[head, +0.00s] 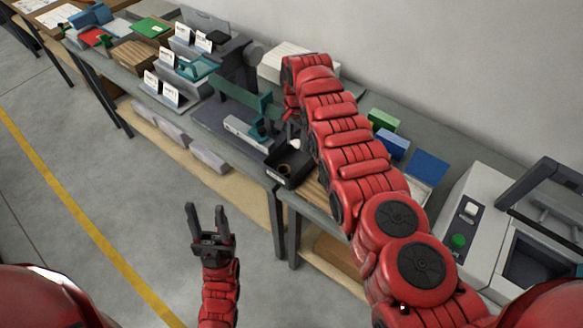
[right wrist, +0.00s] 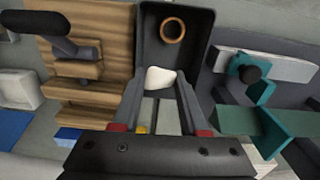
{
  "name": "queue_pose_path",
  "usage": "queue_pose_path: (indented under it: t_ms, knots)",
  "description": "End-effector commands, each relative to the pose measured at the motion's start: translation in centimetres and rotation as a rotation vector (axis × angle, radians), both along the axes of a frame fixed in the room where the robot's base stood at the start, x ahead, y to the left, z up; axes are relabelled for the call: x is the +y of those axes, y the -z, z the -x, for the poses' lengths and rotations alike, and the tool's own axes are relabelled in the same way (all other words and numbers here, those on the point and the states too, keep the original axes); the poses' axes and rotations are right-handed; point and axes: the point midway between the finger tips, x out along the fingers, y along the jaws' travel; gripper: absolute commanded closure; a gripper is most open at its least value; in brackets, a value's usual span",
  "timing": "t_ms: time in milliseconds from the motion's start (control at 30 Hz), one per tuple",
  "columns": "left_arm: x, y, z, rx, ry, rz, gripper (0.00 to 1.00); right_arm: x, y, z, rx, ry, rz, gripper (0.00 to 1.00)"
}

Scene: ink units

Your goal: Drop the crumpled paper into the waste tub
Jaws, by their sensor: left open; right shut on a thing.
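The crumpled paper (right wrist: 160,78) is a small white lump between the fingertips of my right gripper (right wrist: 160,92), which is shut on it. In the head view the paper (head: 293,142) shows as a small pale patch beside my right arm, which hides most of that gripper. A dark open tub (right wrist: 205,22) lies just beyond the paper in the right wrist view, with a brown ring (right wrist: 172,30) inside. The tub also shows in the head view (head: 290,182), just below the paper. My left gripper (head: 207,225) is open and empty, over the floor in front of the bench.
A wooden slatted rack (right wrist: 95,50) and teal fixtures (right wrist: 270,125) flank the tub. Green (head: 384,119) and blue (head: 393,145) blocks and a grey machine (head: 480,225) stand to the right on the bench. Several white-labelled holders stand to the left.

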Motion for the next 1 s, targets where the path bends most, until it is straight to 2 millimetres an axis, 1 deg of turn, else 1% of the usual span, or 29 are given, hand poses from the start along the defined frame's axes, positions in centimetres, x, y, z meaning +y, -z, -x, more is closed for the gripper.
queue_pose_path:
  t_ms: [33, 233, 267, 300, 433, 833, 1000]
  knots:
    - [0.0, 0.2, 0.0, -0.001, 0.0, 0.0, 0.5, 0.0, 0.2, 0.0, 0.0, 0.0, 0.0, 1.0]
    - [0.0, 0.1, 0.0, 0.0, 0.0, 0.0, 0.5, 0.0, 0.1, 0.0, -0.001, 0.0, 0.0, 1.0]
    - [0.0, 0.1, 0.0, 0.0, 0.0, 0.0, 0.5, 0.0, 0.1, 0.0, -0.001, 0.0, 0.0, 0.53]
    - [0.0, 0.1, 0.0, 0.0, 0.0, 0.0, 0.5, 0.0, 0.1, 0.0, -0.001, 0.0, 0.0, 0.46]
    - [0.0, 0.1, 0.0, 0.0, 0.0, 0.0, 0.5, 0.0, 0.1, 0.0, -0.001, 0.0, 0.0, 0.23]
    - [0.0, 0.1, 0.0, 0.0, 0.0, 0.0, 0.5, 0.0, -0.1, -0.1, -0.001, 0.0, 0.0, 0.22]
    - [0.0, 0.2, 0.0, 0.0, 0.0, 0.0, 0.5, 0.1, -1.0, -0.2, -0.005, -0.001, -0.002, 0.22]
